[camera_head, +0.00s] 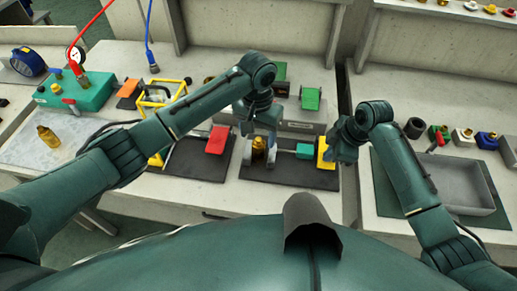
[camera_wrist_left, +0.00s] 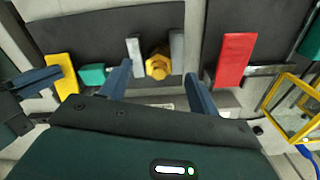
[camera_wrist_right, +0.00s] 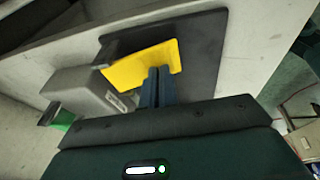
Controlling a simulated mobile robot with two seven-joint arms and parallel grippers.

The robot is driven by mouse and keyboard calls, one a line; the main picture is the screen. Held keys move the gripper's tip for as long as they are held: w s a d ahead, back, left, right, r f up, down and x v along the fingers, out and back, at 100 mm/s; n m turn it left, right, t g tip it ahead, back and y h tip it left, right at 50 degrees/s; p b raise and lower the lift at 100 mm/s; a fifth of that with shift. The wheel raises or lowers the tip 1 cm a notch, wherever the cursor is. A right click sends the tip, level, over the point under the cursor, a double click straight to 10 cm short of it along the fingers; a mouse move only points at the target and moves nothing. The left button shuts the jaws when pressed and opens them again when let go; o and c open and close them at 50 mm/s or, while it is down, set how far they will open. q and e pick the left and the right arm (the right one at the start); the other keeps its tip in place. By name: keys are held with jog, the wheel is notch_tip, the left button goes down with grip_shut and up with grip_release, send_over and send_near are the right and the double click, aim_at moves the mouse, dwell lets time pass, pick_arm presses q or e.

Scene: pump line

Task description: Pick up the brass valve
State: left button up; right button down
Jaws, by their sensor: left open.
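The brass valve (camera_head: 259,147) sits between the grey jaws of a vise on a black mat, in the middle of the head view. In the left wrist view the valve (camera_wrist_left: 158,66) shows between two grey jaw plates. My left gripper (camera_head: 258,122) is open above it. Its fingers (camera_wrist_left: 160,90) are spread on either side of the valve's line, not gripping it. My right gripper (camera_head: 346,150) is shut and empty, beside the yellow block (camera_head: 326,153) at the mat's right. Its fingers (camera_wrist_right: 157,86) appear together in the right wrist view, overlapping the yellow block's edge.
A red block (camera_head: 217,139) stands on a neighbouring mat to the left. A teal block (camera_head: 304,150) is right of the valve. Another brass piece (camera_head: 48,136) stands at the far left. A grey tray (camera_head: 455,186) is at the right, with several coloured parts behind it.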

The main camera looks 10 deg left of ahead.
aim_at(258, 140)
pick_arm(q)
notch_tip(258, 140, down, 4)
jog(key=shift+f, duration=0.15)
pick_arm(e)
jog(key=shift+s+f, duration=0.2)
jog(key=shift+f, duration=0.1)
pick_arm(q)
jog(key=shift+c, duration=0.3)
jog(key=c, duration=1.2)
jog(key=shift+o, duration=0.2)
notch_tip(258, 140, up, 10)
jog(key=shift+r, duration=0.1)
pick_arm(e)
jog(key=shift+d, duration=0.1)
